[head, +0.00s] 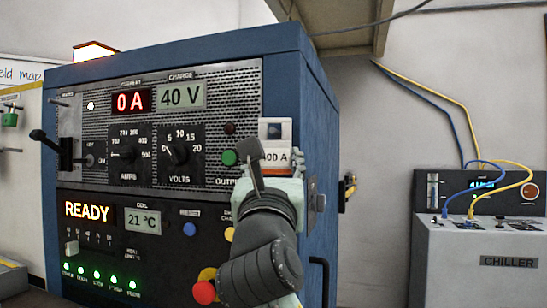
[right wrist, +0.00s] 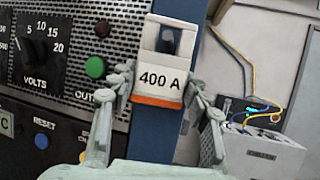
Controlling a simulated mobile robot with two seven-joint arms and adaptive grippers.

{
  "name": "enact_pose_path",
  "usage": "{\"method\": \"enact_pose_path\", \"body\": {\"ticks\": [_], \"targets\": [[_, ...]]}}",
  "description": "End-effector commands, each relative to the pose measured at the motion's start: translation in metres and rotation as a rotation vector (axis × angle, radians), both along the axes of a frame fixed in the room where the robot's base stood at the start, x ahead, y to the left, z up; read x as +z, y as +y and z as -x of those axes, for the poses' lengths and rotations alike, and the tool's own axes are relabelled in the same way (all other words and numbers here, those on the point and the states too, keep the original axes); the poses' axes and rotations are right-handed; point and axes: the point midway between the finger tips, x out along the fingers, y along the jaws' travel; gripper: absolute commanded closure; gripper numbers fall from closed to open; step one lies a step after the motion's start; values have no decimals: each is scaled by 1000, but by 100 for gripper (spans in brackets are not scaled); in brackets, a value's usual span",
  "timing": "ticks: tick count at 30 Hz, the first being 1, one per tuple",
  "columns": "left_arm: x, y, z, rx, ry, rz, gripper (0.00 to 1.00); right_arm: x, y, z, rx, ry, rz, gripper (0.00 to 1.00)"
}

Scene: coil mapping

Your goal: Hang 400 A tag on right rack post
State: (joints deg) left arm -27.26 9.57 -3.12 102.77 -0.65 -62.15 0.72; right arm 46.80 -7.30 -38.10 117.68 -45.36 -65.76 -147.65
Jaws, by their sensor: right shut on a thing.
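The 400 A tag (head: 275,130) is a white plate with black lettering, an orange lower edge and a window in its upper part. My right gripper (head: 278,168) is shut on the tag's lower sides, one finger on each side, as the right wrist view (right wrist: 160,86) also shows. The tag (right wrist: 160,80) is upright in front of the blue right front post (head: 285,75) of the power supply rack. Blue and a greyish shape show through its window. I cannot tell whether the tag touches the post or sits on a peg. My left gripper is not in view.
The rack's front panel (head: 212,85) has knobs, a lever and lit displays reading 0 A, 40 V and READY. A green button (head: 229,157) is close left of the gripper. A grey chiller (head: 470,262) with blue and yellow hoses stands right, beyond a gap.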

Motion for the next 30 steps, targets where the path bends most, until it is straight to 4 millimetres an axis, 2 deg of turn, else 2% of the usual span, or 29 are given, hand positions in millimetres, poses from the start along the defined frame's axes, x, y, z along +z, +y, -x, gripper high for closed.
{"method": "enact_pose_path", "body": {"ticks": [1,10,11,16,23,24,30], "targets": [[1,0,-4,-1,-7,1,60,-7,-4,-6,-11,20,-2,71],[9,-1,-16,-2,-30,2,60,-9,-5,-7,-13,25,-3,71],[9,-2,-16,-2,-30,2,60,-9,-5,-7,-13,25,-3,50],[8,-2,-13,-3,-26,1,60,-9,-4,-7,-11,25,-2,29],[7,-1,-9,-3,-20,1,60,-6,-2,-4,-8,17,-1,29],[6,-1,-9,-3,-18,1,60,-6,-2,-4,-7,16,-1,24],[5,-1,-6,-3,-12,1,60,-5,-2,-3,-5,13,-1,24]]}}
